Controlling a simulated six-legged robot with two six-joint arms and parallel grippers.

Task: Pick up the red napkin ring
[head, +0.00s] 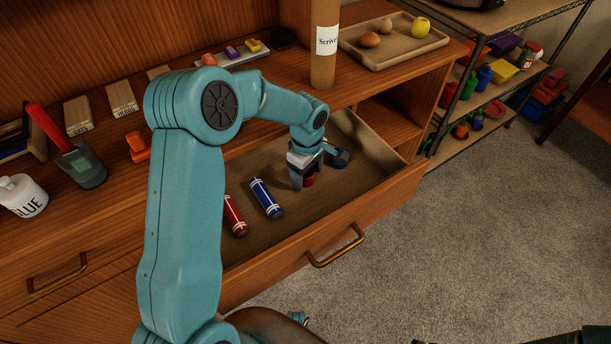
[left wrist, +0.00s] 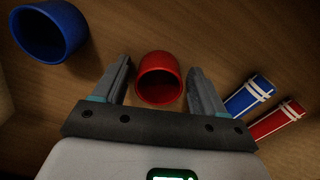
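The red napkin ring (left wrist: 158,80) lies on the drawer floor in the left wrist view, between the two spread fingers of my left gripper (left wrist: 160,85). A gap shows between the ring and each finger. In the head view the red ring (head: 309,180) shows partly below my left gripper (head: 303,180), which reaches down into the open drawer (head: 360,205). A blue ring (left wrist: 50,32) lies to the left in the wrist view; in the head view it is just right of the gripper (head: 340,159).
A blue marker-like tube (head: 266,198) and a red one (head: 235,215) lie in the drawer left of the gripper. The drawer's front wall and handle (head: 335,247) stand nearest. A cardboard tube (head: 324,60) and a tray (head: 425,45) stand on the desk top above.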

